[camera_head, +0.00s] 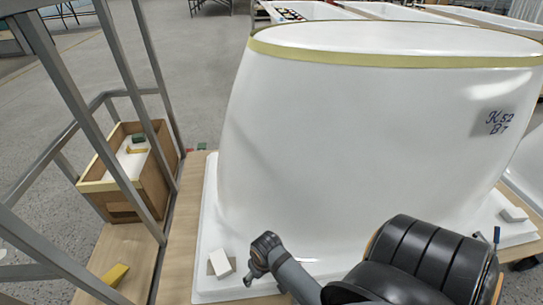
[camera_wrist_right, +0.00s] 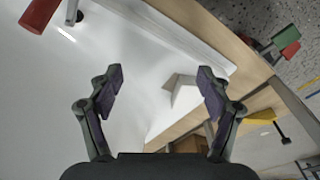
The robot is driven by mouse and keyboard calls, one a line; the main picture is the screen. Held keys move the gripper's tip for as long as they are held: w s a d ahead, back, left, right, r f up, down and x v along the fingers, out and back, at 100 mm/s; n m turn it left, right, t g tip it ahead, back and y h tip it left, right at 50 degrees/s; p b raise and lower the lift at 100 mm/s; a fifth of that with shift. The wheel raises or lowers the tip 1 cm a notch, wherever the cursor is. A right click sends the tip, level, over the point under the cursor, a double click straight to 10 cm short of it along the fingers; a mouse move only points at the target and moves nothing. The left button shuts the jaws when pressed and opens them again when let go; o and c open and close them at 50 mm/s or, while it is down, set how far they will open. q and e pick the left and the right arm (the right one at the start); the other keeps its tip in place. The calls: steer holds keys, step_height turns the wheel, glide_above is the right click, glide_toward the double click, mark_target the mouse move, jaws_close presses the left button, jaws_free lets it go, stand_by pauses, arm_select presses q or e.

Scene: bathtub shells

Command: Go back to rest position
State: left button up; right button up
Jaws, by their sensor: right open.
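A large white bathtub shell (camera_head: 340,140) stands upside down with a pale yellow band near its top and dark handwriting on its side. A small white block (camera_head: 221,263) lies on its flange at the near left corner. My right arm comes in from the bottom right; part of my right gripper (camera_head: 262,258) shows just right of the block, low over the flange. In the right wrist view my right gripper (camera_wrist_right: 161,92) has its fingers wide apart with nothing gripped. A pale block (camera_wrist_right: 184,95) shows beyond and between the fingers. My left gripper is not in view.
A wooden box (camera_head: 158,185) with green and yellow items stands at left behind grey metal posts (camera_head: 125,85). A yellow block (camera_head: 115,275) lies on the wooden board (camera_head: 120,245). A red cylinder (camera_wrist_right: 40,14) is at the wrist view's top left. Open floor lies behind.

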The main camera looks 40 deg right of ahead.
steer(key=s+r+n, duration=0.1)
steer(key=s+r, duration=0.2)
steer(key=s, duration=0.3)
steer(key=shift+r+t, duration=0.25)
steer(key=shift+t, duration=0.15)
arm_select(q)
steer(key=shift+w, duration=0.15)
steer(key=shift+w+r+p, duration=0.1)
steer(key=shift+p, duration=0.5)
arm_select(e)
steer(key=shift+w+d, duration=0.1)
